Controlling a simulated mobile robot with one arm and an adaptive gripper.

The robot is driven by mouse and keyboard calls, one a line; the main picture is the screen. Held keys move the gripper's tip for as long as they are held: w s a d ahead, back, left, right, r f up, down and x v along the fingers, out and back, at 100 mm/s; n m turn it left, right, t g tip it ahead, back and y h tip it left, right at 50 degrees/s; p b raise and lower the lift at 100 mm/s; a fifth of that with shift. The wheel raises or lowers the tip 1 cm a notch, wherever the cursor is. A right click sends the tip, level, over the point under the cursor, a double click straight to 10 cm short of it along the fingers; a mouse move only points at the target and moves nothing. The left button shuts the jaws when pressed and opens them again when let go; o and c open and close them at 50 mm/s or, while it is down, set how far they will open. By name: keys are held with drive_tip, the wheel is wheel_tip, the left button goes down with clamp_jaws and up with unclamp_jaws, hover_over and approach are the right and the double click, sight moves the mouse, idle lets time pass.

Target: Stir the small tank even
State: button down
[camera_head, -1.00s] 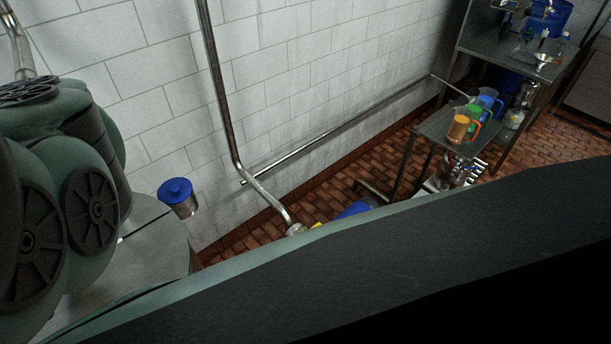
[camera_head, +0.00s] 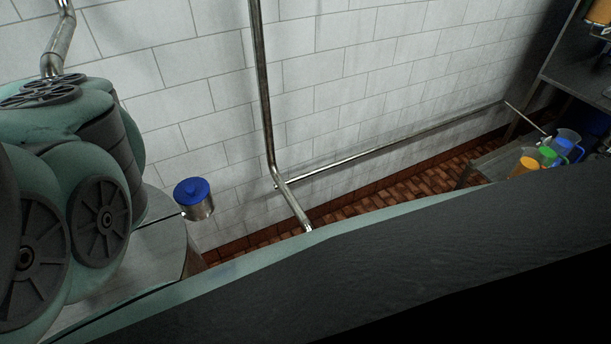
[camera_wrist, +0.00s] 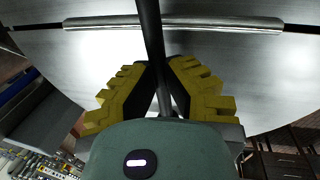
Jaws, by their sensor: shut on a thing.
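In the wrist view, my gripper (camera_wrist: 161,68) has yellow stepped pads and is shut on a dark rod (camera_wrist: 151,25). The rod runs from the top of the picture down between the fingers. Its far end is out of view. Beyond it is a broad, shiny steel surface (camera_wrist: 90,58) with a bright bar (camera_wrist: 215,23) across it. I cannot tell whether this surface belongs to the small tank. The tank's contents do not show. The head view does not show the gripper, as my arm covers the lower part.
In the head view, a steel pot with a blue lid (camera_head: 193,190) is at the left by the tiled wall. A steel pipe (camera_head: 263,90) runs down the wall. Orange (camera_head: 525,168), green and blue jugs stand on a shelf at right. Brick floor shows along the wall.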

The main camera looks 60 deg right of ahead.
drive_tip(key=shift+w+d, duration=0.15)
drive_tip(key=shift+d, duration=0.1)
drive_tip(key=c, duration=1)
unclamp_jaws()
drive_tip(key=shift+o, duration=0.2)
drive_tip(key=shift+a, duration=0.1)
drive_tip(key=shift+a, duration=0.15)
